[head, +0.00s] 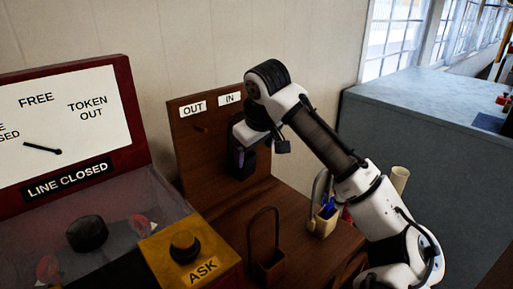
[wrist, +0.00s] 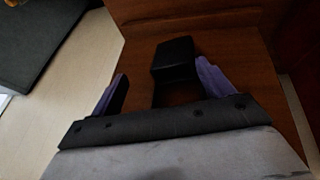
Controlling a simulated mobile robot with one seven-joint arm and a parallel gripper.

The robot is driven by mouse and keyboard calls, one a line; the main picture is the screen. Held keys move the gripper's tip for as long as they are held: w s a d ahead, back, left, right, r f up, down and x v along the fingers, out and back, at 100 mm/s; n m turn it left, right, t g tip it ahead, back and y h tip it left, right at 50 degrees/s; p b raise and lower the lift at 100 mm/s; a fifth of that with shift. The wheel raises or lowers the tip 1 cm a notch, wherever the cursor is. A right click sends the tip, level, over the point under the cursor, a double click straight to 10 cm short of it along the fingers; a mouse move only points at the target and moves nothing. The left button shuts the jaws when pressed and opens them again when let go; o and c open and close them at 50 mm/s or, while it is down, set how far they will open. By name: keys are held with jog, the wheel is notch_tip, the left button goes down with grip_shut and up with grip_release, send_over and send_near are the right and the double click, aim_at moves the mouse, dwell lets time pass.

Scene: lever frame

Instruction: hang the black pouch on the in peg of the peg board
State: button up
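The brown peg board (head: 200,150) stands against the wall with an OUT label on the left and an IN label (head: 229,98) on the right. A peg (head: 201,128) shows under OUT; the in peg is hidden behind my gripper. My gripper (wrist: 160,82) is in front of the board's right half, pointing down, with its purple fingers spread apart. The black pouch (wrist: 175,58) shows between the fingers, closer to the right one, with a gap to the left one. In the head view a dark shape below my gripper (head: 243,160) merges with the fingers. The pouch's loop is not visible.
A holder with blue items (head: 325,222) is beside my arm. The yellow ASK box (head: 190,262) and the red-framed instrument (head: 70,130) are at left.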

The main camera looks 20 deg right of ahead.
jog(key=shift+w+a, duration=0.15)
jog(key=shift+a, duration=0.15)
jog(key=v, duration=1.4)
jog(key=shift+d+b, duration=0.3)
jog(key=shift+b, duration=0.05)
jog(key=shift+f, duration=0.1)
